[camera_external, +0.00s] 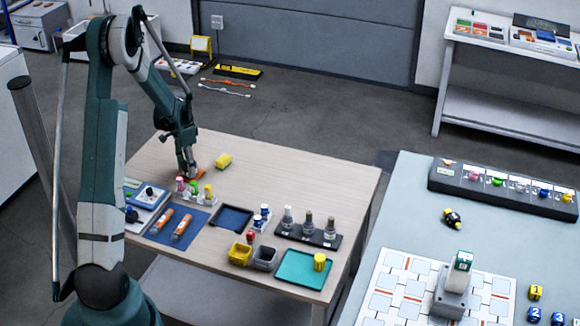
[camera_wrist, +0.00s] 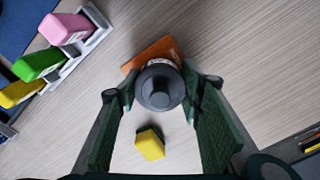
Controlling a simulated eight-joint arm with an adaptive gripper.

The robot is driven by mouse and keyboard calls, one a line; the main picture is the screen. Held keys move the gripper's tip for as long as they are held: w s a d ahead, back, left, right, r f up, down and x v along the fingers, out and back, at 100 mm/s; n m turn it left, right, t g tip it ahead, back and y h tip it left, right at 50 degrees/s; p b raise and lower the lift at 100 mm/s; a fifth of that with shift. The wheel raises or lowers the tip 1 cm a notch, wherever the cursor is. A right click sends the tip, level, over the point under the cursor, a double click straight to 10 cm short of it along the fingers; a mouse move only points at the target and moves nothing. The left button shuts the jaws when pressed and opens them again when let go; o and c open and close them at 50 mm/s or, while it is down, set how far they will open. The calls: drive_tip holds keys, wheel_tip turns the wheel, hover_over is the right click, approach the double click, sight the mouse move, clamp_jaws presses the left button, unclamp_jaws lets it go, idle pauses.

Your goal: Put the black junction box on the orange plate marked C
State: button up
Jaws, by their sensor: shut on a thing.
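My gripper (camera_wrist: 160,88) is shut on a dark grey, round-topped thing, the black junction box (camera_wrist: 161,86), with one finger on each side of it. The box covers part of the orange plate (camera_wrist: 150,52), whose upper and left parts show beyond it. I cannot tell whether the box touches the plate or is just above it, and the plate's mark is hidden. In the external view my gripper (camera_external: 187,170) points down at the far left part of the wooden table, with the orange plate (camera_external: 200,173) beside it. The box is not clear there.
A yellow block (camera_wrist: 149,144) lies close by on the table. A rack with pink, green and yellow pieces (camera_wrist: 66,50) stands at the left in the wrist view. A blue mat (camera_external: 180,226) and a dark blue tray (camera_external: 231,218) lie nearer the front.

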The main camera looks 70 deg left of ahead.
drive_tip(key=shift+f, duration=0.1)
drive_tip(key=o, duration=0.9)
drive_tip(key=shift+r+p, duration=0.9)
drive_tip(key=shift+r, duration=5.25)
drive_tip(key=shift+d, duration=0.1)
